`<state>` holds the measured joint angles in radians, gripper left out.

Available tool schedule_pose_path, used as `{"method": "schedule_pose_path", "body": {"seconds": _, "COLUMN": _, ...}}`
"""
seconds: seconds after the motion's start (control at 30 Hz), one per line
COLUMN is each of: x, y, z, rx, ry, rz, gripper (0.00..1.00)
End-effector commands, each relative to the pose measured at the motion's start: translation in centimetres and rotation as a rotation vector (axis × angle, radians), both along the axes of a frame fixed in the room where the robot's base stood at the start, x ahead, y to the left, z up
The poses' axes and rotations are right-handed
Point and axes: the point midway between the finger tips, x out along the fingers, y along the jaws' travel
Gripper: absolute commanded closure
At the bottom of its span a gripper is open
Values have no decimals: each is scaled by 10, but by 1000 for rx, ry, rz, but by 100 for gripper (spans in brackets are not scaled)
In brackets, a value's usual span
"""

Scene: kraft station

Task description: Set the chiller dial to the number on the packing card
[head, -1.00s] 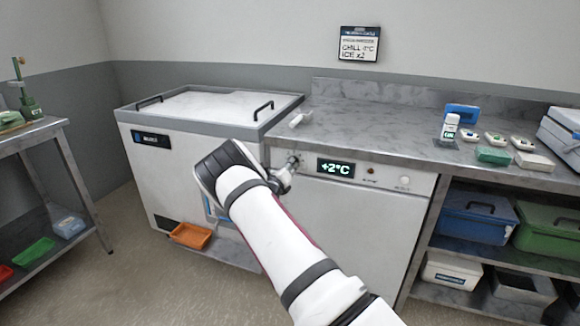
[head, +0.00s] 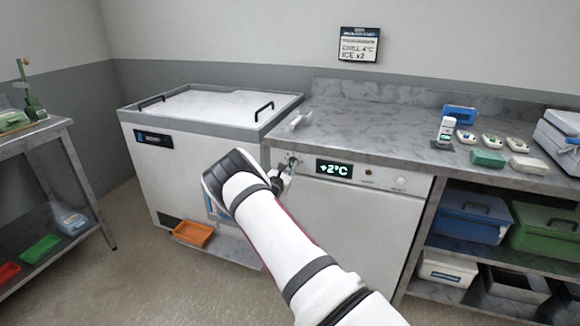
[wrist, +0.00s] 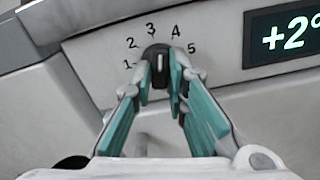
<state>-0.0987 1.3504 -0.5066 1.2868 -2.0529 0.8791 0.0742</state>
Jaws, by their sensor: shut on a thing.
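The chiller dial (wrist: 159,58) is a dark knob with a white mark, on the front panel below numbers running from 1 to 5. The mark points nearly straight up, around 3 to 4; I cannot tell exactly. My gripper (wrist: 164,78) is shut on the dial, with one teal-padded finger on each side. In the head view my gripper (head: 285,172) is at the panel's left end and hides most of the dial. The green display (head: 334,169) reads +2°C. The packing card (head: 359,45) on the back wall appears to read CHILL 4°C, ICE x2.
The counter (head: 365,125) holds a small upright device (head: 446,131) and packs at right. Shelves with bins (head: 472,216) are below.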

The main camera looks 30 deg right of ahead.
Motion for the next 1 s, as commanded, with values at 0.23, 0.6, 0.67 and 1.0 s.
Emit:
{"method": "schedule_pose_path", "body": {"seconds": 0.23, "x": 0, "y": 1, "z": 1, "rx": 128, "ry": -164, "rz": 2, "gripper": 100}}
{"method": "schedule_pose_path", "body": {"seconds": 0.6, "x": 0, "y": 1, "z": 1, "rx": 246, "ry": -316, "rz": 1, "gripper": 100}}
{"method": "schedule_pose_path", "body": {"seconds": 0.67, "x": 0, "y": 1, "z": 0, "rx": 256, "ry": -328, "rz": 1, "gripper": 100}}
{"method": "schedule_pose_path", "body": {"seconds": 1.0, "x": 0, "y": 1, "z": 0, "rx": 275, "ry": -352, "rz": 0, "gripper": 100}}
